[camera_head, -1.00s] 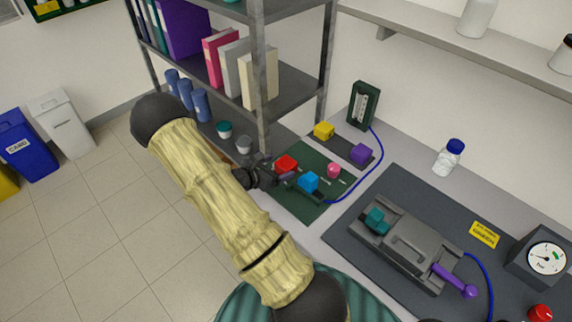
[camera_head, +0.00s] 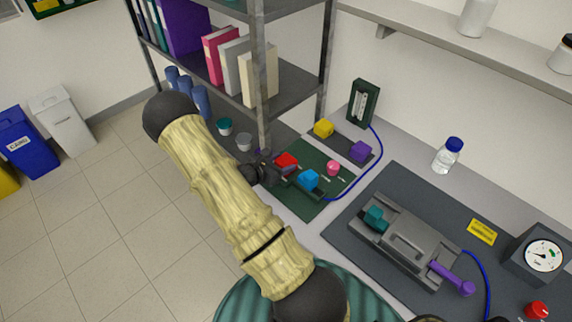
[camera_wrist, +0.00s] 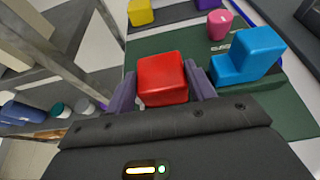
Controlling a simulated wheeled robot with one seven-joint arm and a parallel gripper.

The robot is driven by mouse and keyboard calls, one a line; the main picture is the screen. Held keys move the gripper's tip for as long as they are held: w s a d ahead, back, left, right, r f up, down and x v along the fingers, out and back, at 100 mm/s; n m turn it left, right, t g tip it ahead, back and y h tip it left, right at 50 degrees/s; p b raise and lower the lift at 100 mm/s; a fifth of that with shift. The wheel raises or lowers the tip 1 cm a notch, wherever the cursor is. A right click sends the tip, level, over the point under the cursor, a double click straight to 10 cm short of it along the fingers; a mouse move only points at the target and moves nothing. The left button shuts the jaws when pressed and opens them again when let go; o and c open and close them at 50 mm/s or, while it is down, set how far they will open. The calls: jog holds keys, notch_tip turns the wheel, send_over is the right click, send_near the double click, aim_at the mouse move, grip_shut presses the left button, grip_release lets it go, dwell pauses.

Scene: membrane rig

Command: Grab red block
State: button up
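The red block (camera_head: 286,160) lies on a dark green mat (camera_head: 310,208). In the wrist view the red block (camera_wrist: 163,79) sits between the two grey-purple fingers of my gripper (camera_wrist: 161,84). One finger stands on each side of it, with a thin gap at the left and very little room at the right. My gripper (camera_head: 277,170) reaches the block from the left in the head view. The fingers look open around the block; firm contact does not show.
A blue stepped block (camera_wrist: 247,56) lies close to the right finger. A pink piece (camera_head: 333,167) is also on the mat. Yellow (camera_head: 324,129) and purple (camera_head: 359,151) blocks stand behind. A metal shelf post (camera_head: 263,100) rises close to my arm.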

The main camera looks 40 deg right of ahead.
aim_at(281, 164)
jog(key=shift+r, duration=0.1)
notch_tip(281, 164, up, 10)
jog(key=b, duration=0.2)
dwell(0.6)
dwell(0.4)
